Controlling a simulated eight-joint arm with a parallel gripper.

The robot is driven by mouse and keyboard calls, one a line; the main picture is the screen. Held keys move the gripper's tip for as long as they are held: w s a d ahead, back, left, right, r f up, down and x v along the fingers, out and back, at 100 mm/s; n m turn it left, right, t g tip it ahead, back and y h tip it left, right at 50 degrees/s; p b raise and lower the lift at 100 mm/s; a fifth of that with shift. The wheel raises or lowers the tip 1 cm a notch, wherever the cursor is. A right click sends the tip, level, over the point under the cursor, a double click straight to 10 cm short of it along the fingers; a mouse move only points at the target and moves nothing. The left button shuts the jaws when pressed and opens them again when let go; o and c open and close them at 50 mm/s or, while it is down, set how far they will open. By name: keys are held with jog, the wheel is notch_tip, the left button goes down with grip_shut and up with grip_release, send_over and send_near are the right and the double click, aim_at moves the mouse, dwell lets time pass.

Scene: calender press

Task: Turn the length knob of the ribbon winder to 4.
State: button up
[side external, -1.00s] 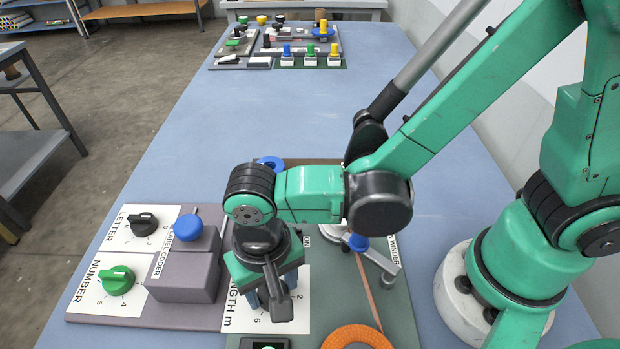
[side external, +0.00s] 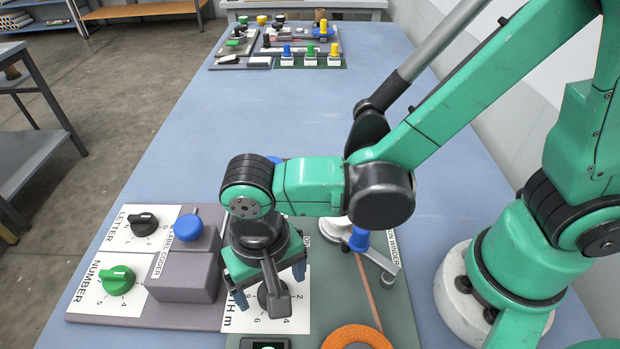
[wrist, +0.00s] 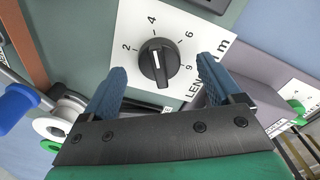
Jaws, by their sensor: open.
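The length knob (wrist: 158,62) is black and round with a raised grip bar and a white line. It sits on a white dial plate (wrist: 131,74) marked 2, 4, 6 and 9. In the wrist view the bar runs roughly up and down, its upper end near the 4; I cannot tell for certain which end points. My gripper (wrist: 160,65) is open, its blue fingers apart on either side of the knob in that view, with no visible contact. In the side view my gripper (side external: 268,286) hangs over the dial and partly hides the knob (side external: 270,303).
The label coder (side external: 184,276), with a black letter knob (side external: 143,223) and a green number knob (side external: 117,281), stands close on the left. An orange ring (side external: 357,337) and the winder's metal arm (side external: 376,264) lie to the right.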

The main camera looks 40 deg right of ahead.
jog(key=shift+r, duration=2.35)
jog(key=w+d+r+n+t, duration=0.1)
jog(key=w+d+r+t, duration=0.1)
jog(key=d, duration=0.8)
jog(key=w+d+r+n+t, duration=0.2)
jog(key=w+d+r+t, duration=0.1)
jog(key=d, duration=0.7)
jog(key=shift+d+r+t, duration=0.15)
jog(key=shift+r+t, duration=0.35)
jog(key=shift+t, duration=0.6)
